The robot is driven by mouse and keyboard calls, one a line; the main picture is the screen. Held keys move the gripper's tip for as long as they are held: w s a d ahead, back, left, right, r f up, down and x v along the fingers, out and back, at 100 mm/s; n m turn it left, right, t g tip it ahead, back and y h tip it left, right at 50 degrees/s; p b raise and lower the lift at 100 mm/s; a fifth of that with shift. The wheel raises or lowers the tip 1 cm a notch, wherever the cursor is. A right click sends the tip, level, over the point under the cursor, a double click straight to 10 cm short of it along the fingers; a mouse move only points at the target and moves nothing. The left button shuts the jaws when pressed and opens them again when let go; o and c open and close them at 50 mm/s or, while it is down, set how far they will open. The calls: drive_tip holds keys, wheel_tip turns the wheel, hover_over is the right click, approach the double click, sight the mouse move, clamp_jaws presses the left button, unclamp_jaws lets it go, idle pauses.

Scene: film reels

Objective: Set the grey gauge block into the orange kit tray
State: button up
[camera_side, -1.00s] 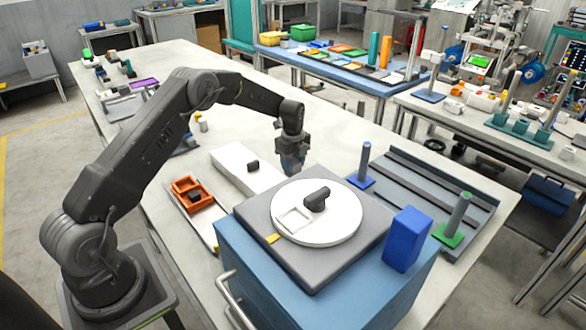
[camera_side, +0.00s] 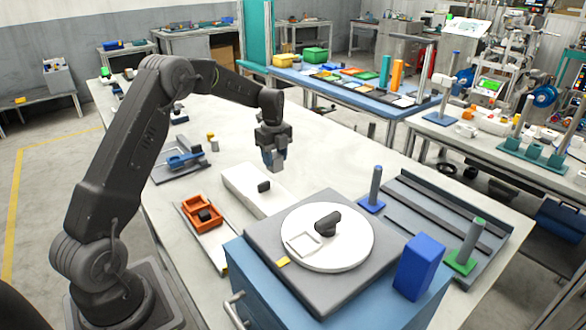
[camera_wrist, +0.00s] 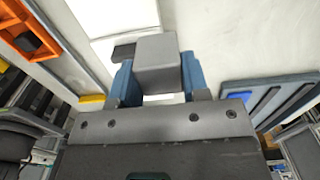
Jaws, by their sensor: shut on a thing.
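My gripper (camera_side: 273,160) hangs above the table, up and to the right of the orange kit tray (camera_side: 203,215). In the wrist view its blue fingers (camera_wrist: 158,82) are shut on the grey gauge block (camera_wrist: 158,62), one on each side. The block is small and partly hidden by the fingers in the side view. The tray lies on a light board on the table and has a dark piece in one compartment. Part of the tray shows at the top left of the wrist view (camera_wrist: 28,32), apart from the block.
A white box (camera_side: 240,188) with a black knob lies between my gripper and the tray. A blue cabinet with a grey top (camera_side: 262,245) and white disc (camera_side: 350,250) stands at the front. A blue block (camera_side: 418,266) and upright pegs are to the right.

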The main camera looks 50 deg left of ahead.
drive_tip(key=s+a+f, duration=0.1)
drive_tip(key=s+a, duration=0.1)
drive_tip(key=s, duration=0.5)
drive_tip(key=s+a+f, duration=0.1)
drive_tip(key=s+a, duration=0.2)
drive_tip(key=s, duration=0.5)
drive_tip(key=s+a+f, duration=0.1)
drive_tip(key=s+a, duration=0.1)
drive_tip(key=s, duration=0.6)
drive_tip(key=shift+s+a, duration=0.2)
drive_tip(key=shift+a, duration=0.2)
drive_tip(key=shift+f, duration=2.45)
drive_tip(key=shift+f, duration=0.15)
drive_tip(key=o, duration=1)
drive_tip(key=shift+c, duration=0.2)
